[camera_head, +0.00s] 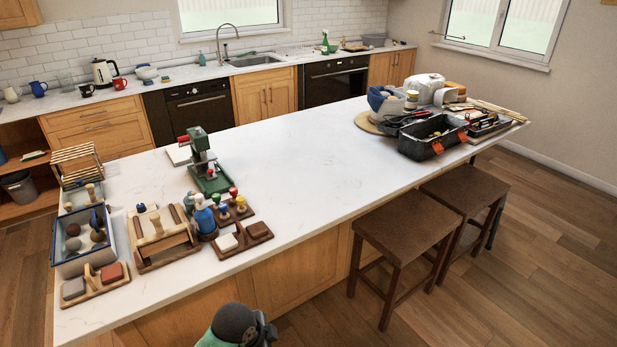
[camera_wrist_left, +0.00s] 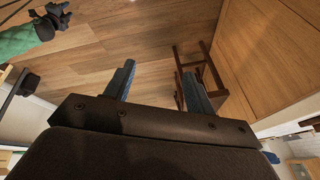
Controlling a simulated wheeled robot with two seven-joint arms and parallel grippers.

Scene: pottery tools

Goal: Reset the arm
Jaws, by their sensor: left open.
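My left gripper (camera_wrist_left: 158,70) shows in the left wrist view with its two blue-grey fingers apart and nothing between them. Wooden floor (camera_wrist_left: 150,45) lies beyond the fingers. A dark wooden stool (camera_wrist_left: 207,75) shows behind and beside the right-hand finger, and I cannot tell how far off it is.
A long white island counter (camera_head: 300,165) has a clear middle. Pottery tools, a wooden press frame (camera_head: 162,238) and a green press (camera_head: 207,170) crowd its left end. A black toolbox (camera_head: 431,138) stands at its right end. Two brown stools (camera_head: 408,222) (camera_head: 468,188) stand along its near side.

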